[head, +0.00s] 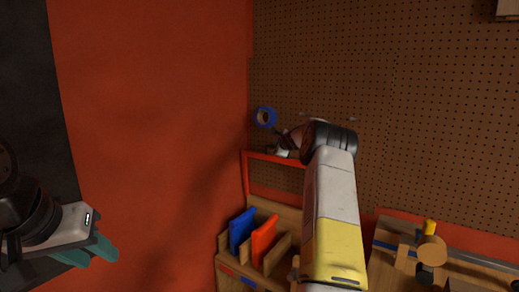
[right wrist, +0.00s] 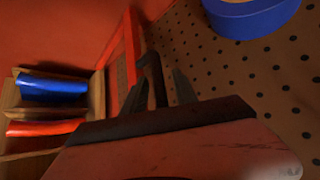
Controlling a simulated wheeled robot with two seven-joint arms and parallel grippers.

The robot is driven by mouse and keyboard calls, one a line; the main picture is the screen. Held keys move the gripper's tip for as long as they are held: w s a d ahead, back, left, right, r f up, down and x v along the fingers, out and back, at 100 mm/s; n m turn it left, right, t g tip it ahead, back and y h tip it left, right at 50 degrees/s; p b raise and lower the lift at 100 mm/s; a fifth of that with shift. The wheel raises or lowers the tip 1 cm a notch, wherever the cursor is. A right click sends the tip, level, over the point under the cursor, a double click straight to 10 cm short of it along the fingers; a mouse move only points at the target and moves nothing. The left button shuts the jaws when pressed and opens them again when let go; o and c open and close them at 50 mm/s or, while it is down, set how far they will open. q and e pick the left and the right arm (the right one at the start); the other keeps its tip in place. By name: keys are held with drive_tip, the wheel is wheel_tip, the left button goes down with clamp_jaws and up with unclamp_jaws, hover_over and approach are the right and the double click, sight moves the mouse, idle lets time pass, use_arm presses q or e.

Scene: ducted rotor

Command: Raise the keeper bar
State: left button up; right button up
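I cannot pick out the keeper bar for certain. A red frame (head: 258,154) with a top rail stands against the pegboard, behind a wooden rack; its upright also shows in the right wrist view (right wrist: 129,48). My right gripper (head: 282,141) is at the pegboard, just above the frame's top rail and below a blue ring (head: 265,117). Its dark fingers (right wrist: 167,80) show beyond the hand in the right wrist view, near the frame. Whether they touch it is unclear. My left gripper (head: 92,254), with teal fingers, is low at the far left, away from the frame.
The wooden rack (head: 227,271) holds a blue panel (head: 242,230) and a red panel (head: 264,241). A wooden fixture with a yellow-topped peg (head: 430,228) stands at the lower right. The red wall (head: 160,110) left of the rack is clear.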

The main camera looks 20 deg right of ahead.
drive_tip(key=v, duration=0.7)
drive_tip(key=shift+s, duration=0.35)
drive_tip(key=shift+r, duration=0.15)
drive_tip(key=s+a+r+n+g+y, duration=0.2)
drive_tip(key=s+a+r+n, duration=0.3)
drive_tip(key=s+a, duration=0.55)
drive_tip(key=s+a+r+n+g+y, duration=0.1)
drive_tip(key=s+a+r+n, duration=0.2)
drive_tip(key=s+a+n, duration=0.75)
drive_tip(key=s+a+f+n+g, duration=0.1)
drive_tip(key=s+a+f+n, duration=0.1)
drive_tip(key=s, duration=0.8)
drive_tip(key=s+a+f+n+g, duration=0.1)
drive_tip(key=s+a+f+n, duration=0.2)
drive_tip(key=s, duration=0.7)
drive_tip(key=s+a+f+n+g, duration=0.2)
drive_tip(key=s+f+n, duration=0.1)
drive_tip(key=s, duration=0.8)
drive_tip(key=shift+a+f+n+h, duration=0.15)
drive_tip(key=shift+f+n+h, duration=0.15)
drive_tip(key=shift+n, duration=0.05)
